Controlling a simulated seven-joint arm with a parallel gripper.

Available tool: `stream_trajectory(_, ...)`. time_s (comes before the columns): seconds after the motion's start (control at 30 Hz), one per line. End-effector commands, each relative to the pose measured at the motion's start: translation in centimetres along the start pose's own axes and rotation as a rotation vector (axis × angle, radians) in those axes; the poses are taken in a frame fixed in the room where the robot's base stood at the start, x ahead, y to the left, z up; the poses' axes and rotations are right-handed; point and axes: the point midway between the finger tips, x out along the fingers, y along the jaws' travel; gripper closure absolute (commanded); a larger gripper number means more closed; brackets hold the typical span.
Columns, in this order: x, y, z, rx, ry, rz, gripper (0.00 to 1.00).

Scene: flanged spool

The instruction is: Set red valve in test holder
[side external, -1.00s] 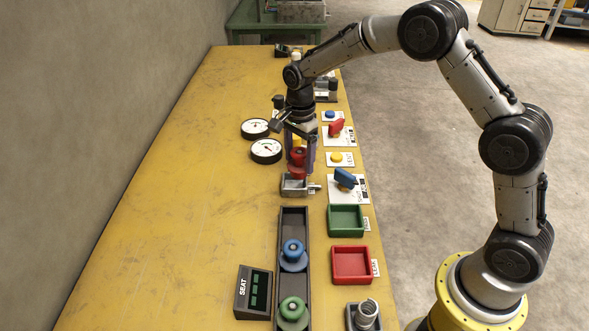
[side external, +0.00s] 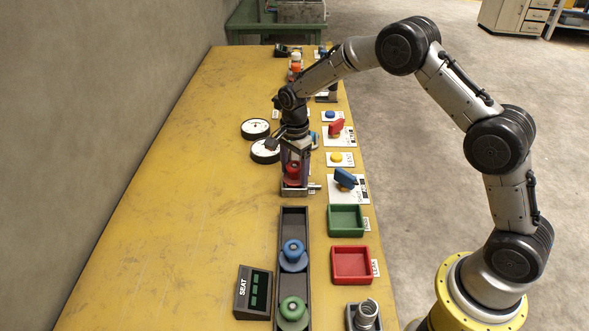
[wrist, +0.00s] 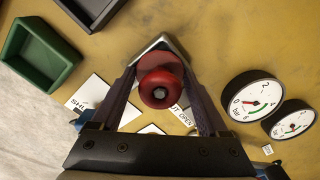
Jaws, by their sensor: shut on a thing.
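The red valve (side external: 292,170), a flanged spool, is between the fingers of my gripper (side external: 296,172), which is shut on it. It looks upright. It is at the top of the grey test holder (side external: 292,190), a small metal block with a screw on its right side. In the wrist view the red valve (wrist: 160,88) shows from above, its round knob between both fingers (wrist: 160,75). The grey V-shaped edge of the holder (wrist: 160,41) shows beyond it. The valve's lower end is hidden, so I cannot tell if it rests fully in the holder.
A dark rack (side external: 284,222) holds a blue spool (side external: 293,252) and a green spool (side external: 292,310). A green tray (side external: 346,221) and a red tray (side external: 350,265) stand to its right. Gauges (side external: 255,128) stand behind left. A blue handle (side external: 345,179) is right of the holder. The table's left is clear.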

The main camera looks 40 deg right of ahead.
Motion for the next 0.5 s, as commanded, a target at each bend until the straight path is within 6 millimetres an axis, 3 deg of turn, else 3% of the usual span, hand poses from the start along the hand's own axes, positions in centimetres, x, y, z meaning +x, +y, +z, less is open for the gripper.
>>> stream_trajectory(0.1, 0.20, -0.09, 0.00, 0.000, 0.000, -0.003, 1.00)
stream_trajectory(0.13, 0.27, -0.01, 0.00, 0.000, 0.000, 0.000, 0.17)
stream_trajectory(0.23, 0.26, -0.01, 0.00, 0.000, 0.000, 0.000, 0.00)
stream_trajectory(0.5, 0.09, -0.02, 0.00, 0.000, 0.000, -0.001, 0.00)
